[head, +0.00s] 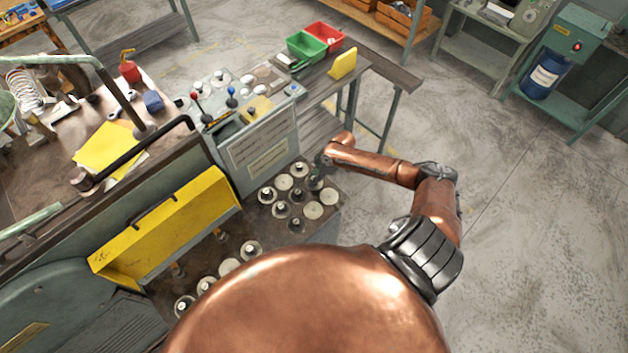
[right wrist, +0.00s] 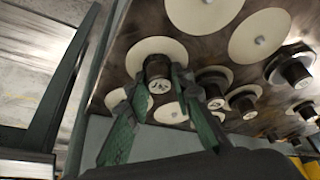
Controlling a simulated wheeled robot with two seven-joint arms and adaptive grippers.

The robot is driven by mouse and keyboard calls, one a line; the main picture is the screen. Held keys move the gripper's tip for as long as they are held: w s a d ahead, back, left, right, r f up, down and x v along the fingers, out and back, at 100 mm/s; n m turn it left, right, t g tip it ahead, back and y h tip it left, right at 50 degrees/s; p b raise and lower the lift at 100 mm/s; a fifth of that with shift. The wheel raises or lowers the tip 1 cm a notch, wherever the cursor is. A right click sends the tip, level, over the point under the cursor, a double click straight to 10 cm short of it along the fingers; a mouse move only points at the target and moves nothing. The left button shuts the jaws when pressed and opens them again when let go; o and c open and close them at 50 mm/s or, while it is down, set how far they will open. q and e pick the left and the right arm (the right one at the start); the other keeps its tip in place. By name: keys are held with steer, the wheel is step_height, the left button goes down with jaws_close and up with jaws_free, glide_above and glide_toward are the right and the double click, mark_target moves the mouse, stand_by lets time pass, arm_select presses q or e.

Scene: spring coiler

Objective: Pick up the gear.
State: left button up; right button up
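Several pale round gear-like discs stand on a brown panel, some with dark hubs. One pale disc with a dark hub, seemingly the gear (right wrist: 158,50), is at the upper middle of the right wrist view. My right gripper (right wrist: 158,92) is open, its two green fingers apart on either side of that hub; I cannot tell whether they touch it. In the head view my right gripper (head: 318,178) is small, at the panel's upper edge, partly hidden by my wrist. My left gripper is not in view.
Other discs (head: 313,210) stand close by on the panel. A grey control box (head: 262,150) with levers stands just behind, and a yellow cover (head: 165,230) is to the left. Red and green bins (head: 307,46) are farther back. Open floor lies to the right.

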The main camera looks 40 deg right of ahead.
jaws_close()
steer(key=shift+r, duration=0.45)
step_height(320, 180, up, 2)
steer(key=shift+s+r+b, duration=0.15)
steer(key=shift+r+b, duration=0.05)
steer(key=shift+b, duration=0.45)
steer(key=s+a+r+b, duration=0.1)
steer(key=s+a+r, duration=0.7)
steer(key=s+r, duration=0.1)
steer(key=shift+s+a+r+b, duration=0.3)
steer(key=shift+s+a+r, duration=0.05)
steer(key=shift+s, duration=0.5)
